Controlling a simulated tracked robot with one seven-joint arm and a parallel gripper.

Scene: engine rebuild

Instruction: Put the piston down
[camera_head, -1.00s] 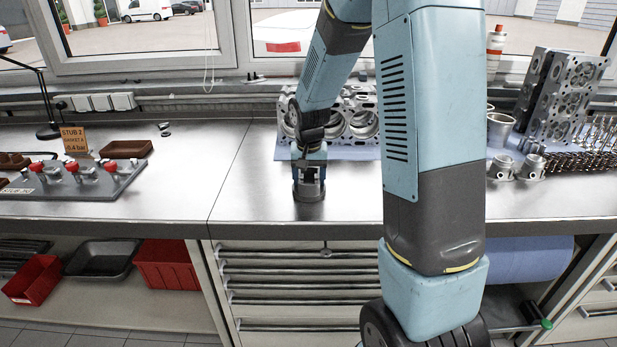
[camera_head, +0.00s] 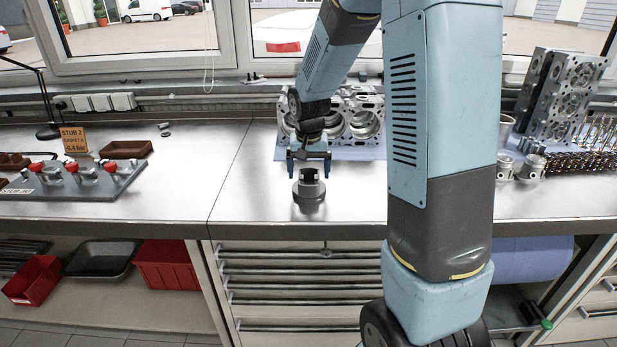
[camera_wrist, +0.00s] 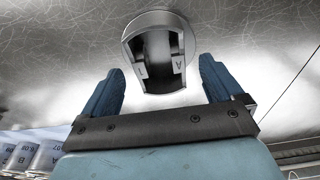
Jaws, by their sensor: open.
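The piston (camera_head: 309,188) stands on the bare metal bench top near its front edge, in the middle of the head view. Something dark shows at its top. In the wrist view the piston (camera_wrist: 158,55) lies beyond my fingertips, its hollow side with small letters facing the camera. My gripper (camera_head: 309,160) is open above and behind the piston, its two fingers spread and empty. In the wrist view the open blue fingers of my gripper (camera_wrist: 162,82) stand on either side, apart from the piston.
An engine block (camera_head: 352,125) sits on a blue mat behind my gripper. A cylinder head (camera_head: 565,95), pistons (camera_head: 532,168) and valves (camera_head: 588,160) stand at the right. A fixture with red knobs (camera_head: 75,180) is at the left. The bench left of the piston is clear.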

